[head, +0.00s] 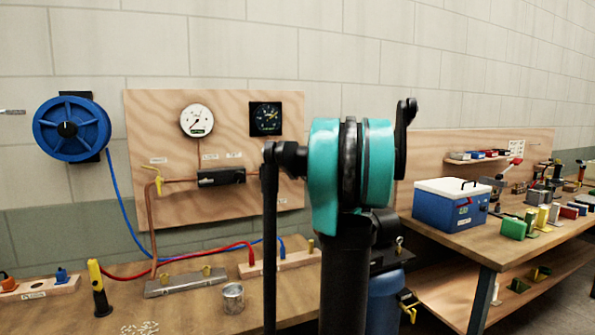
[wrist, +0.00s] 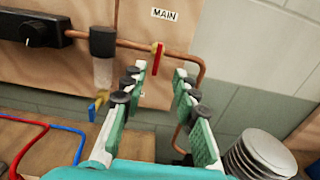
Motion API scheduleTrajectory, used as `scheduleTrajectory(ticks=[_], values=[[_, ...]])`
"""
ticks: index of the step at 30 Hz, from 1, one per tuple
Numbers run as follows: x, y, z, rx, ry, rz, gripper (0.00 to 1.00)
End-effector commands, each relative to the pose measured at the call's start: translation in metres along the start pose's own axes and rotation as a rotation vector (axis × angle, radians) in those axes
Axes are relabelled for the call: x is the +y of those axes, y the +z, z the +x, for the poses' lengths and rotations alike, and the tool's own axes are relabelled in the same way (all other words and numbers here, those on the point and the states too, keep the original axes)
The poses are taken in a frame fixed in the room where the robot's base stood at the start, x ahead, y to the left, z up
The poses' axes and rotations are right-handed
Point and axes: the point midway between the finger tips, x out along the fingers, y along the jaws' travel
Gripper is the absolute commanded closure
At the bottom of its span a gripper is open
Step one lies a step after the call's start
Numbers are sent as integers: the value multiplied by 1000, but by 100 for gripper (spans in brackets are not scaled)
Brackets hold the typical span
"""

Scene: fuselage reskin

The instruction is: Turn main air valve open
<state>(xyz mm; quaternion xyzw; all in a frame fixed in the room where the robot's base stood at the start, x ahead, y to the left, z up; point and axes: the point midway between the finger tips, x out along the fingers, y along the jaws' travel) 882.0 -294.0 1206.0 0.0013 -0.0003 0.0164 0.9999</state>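The main air valve shows in the wrist view as a red handle (wrist: 159,60) with a brass-yellow edge on a copper pipe (wrist: 130,44). The handle stands roughly upright, across the level pipe, under a MAIN label (wrist: 165,14). In the head view my arm covers the area right of the regulator, hiding the main valve and my gripper.
A black regulator (head: 221,177) and gauge (head: 197,121) are on the wooden panel (head: 150,115). A yellow-handled valve (head: 155,178) sits at left. The wrist view shows a filter (wrist: 103,55) left of my fingers and a ribbed pale cylinder (wrist: 258,155) lower right.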

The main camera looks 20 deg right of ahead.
Motion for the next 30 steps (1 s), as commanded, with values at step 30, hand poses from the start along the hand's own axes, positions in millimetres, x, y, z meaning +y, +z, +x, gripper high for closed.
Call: scheduleTrajectory(ticks=[30], values=[[1, 0, 123, 1, 1, -2, 71]])
